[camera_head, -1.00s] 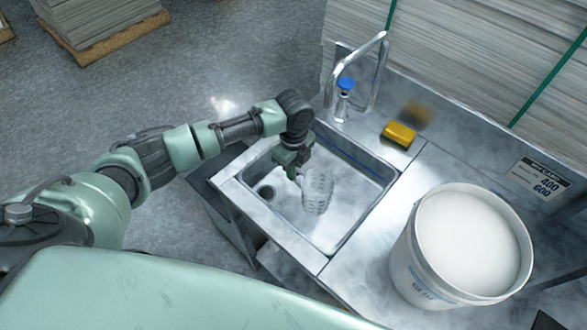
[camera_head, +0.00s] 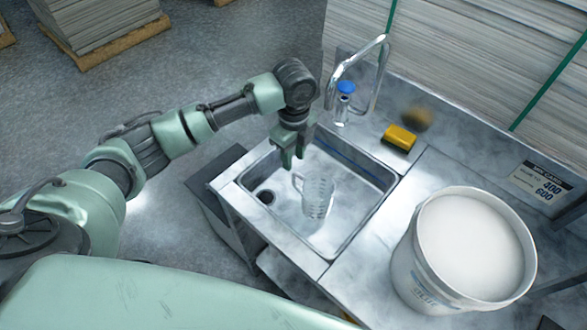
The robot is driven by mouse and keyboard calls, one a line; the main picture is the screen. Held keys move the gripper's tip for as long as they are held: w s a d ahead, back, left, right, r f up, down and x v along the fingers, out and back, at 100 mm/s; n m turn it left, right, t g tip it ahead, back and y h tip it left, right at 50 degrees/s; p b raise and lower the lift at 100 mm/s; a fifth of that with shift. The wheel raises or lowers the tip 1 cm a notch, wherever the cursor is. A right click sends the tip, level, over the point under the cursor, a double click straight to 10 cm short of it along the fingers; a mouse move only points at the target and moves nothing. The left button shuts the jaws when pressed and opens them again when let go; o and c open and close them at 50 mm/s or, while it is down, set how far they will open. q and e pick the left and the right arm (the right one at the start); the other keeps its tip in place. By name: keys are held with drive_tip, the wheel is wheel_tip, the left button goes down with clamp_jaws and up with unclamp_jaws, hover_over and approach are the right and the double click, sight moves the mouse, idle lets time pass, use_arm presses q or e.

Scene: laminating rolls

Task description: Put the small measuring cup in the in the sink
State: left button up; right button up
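The small measuring cup (camera_head: 318,196) is clear, with a handle on its left side. It stands in the sink (camera_head: 347,232), right of the drain. My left gripper (camera_head: 293,163) is above the sink, up and left of the cup and apart from it. Its fingers point down and are spread, with nothing between them. My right gripper is not in view.
A chrome faucet (camera_head: 382,60) and a blue-capped bottle (camera_head: 344,103) stand behind the sink. A yellow sponge (camera_head: 399,138) lies on the counter to the right. A large white bucket (camera_head: 405,262) stands on the right counter. Stacked sheets (camera_head: 450,60) rise behind.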

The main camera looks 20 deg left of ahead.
use_arm(q)
drive_tip(key=shift+r, duration=2.05)
